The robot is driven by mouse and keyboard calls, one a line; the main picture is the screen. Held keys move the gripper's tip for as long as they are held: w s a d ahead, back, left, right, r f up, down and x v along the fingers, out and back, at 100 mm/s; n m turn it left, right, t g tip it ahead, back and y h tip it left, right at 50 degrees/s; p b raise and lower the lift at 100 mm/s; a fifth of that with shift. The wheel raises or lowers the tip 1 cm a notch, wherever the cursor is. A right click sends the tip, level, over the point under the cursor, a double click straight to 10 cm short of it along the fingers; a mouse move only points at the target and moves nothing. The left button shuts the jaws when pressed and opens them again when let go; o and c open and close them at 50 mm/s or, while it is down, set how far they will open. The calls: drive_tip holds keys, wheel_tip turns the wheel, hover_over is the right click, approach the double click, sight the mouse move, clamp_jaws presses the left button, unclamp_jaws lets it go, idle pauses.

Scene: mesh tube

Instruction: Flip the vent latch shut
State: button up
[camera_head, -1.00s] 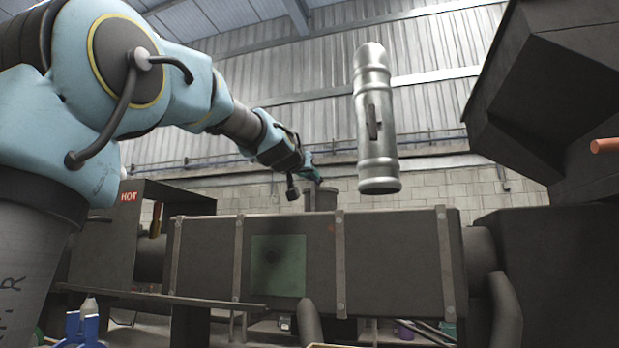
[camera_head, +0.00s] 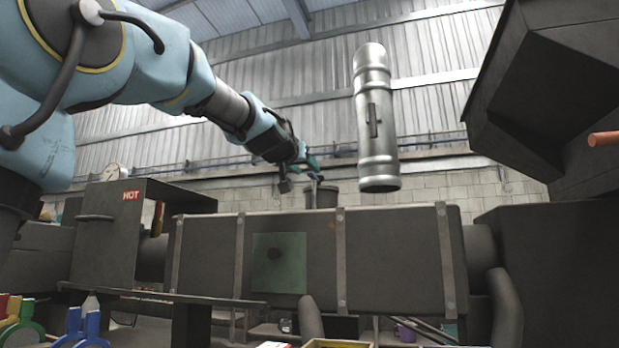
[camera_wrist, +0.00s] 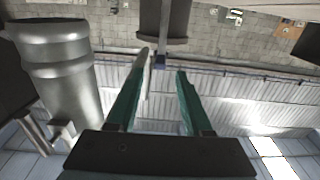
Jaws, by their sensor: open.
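My gripper (camera_head: 314,166) has teal fingers and is open at the end of the outstretched arm. It is just above a short dark pipe stub (camera_head: 321,197) on top of the long dark duct. In the wrist view, my gripper (camera_wrist: 163,78) has its two fingers apart. A pale bar lies at the left fingertip. I cannot tell whether the small piece is the vent latch, or whether a finger touches it.
A silver cylinder (camera_head: 375,120) with a dark handle hangs right of my gripper; it is close at left in the wrist view (camera_wrist: 68,75). The dark duct (camera_head: 390,260) has a green panel (camera_head: 279,264). A box marked HOT (camera_head: 108,235) stands left.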

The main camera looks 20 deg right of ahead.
drive_tip(key=v, duration=0.6)
drive_tip(key=shift+b, duration=0.4)
drive_tip(key=shift+s+a, duration=0.1)
